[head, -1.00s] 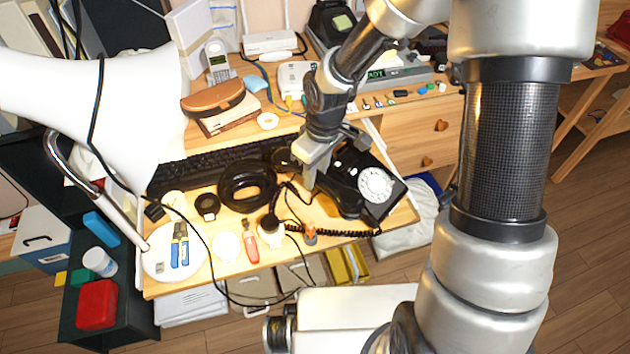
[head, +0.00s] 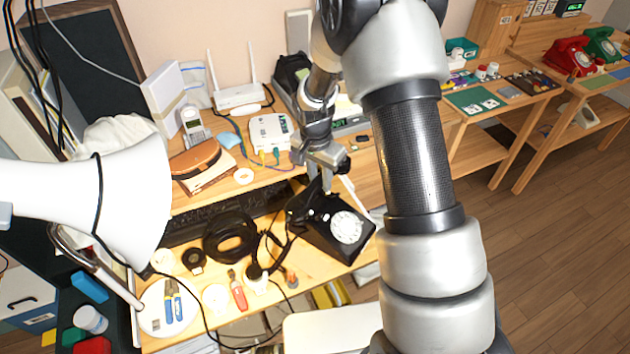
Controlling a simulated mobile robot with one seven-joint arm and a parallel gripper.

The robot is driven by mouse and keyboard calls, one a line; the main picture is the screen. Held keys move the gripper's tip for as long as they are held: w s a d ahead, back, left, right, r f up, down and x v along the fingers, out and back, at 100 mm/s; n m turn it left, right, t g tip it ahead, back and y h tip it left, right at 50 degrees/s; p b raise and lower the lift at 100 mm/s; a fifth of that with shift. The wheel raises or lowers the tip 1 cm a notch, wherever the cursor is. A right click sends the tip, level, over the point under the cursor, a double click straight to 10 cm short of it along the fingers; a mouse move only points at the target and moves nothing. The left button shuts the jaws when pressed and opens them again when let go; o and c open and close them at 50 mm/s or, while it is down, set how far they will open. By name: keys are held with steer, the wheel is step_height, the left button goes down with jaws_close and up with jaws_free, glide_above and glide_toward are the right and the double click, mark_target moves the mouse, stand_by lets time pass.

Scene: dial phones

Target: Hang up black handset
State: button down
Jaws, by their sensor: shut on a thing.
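The black dial phone (head: 328,236) with its white dial (head: 347,227) stands at the right end of the lower desk shelf, dial facing right and toward me. My gripper (head: 322,172) is above the phone's back left part, pointing down. I cannot tell whether the handset touches the cradle. The coiled black cord (head: 278,240) runs down from there to the left.
A black ring-shaped object (head: 229,237) and a dark keyboard (head: 190,229) lie left of the phone. A white lamp shade (head: 90,208) blocks the left. A white router (head: 270,131) stands on the upper shelf. Red (head: 568,57) and green phones (head: 602,44) sit on a far table at right.

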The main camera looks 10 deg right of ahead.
steer(key=shift+f+b, duration=1.4)
steer(key=shift+f, duration=1.2)
steer(key=shift+b, duration=0.5)
steer(key=shift+f+b, duration=0.85)
steer(key=shift+f, duration=0.2)
steer(key=c, duration=1.4)
jaws_free()
steer(key=shift+o, duration=0.2)
steer(key=r, duration=0.5)
steer(key=s+a+r+p, duration=0.1)
steer(key=r, duration=0.5)
steer(key=r+p, duration=0.1)
steer(key=r, duration=0.5)
steer(key=shift+s+a+r, duration=0.15)
steer(key=shift+s+a, duration=0.1)
steer(key=shift+s, duration=0.05)
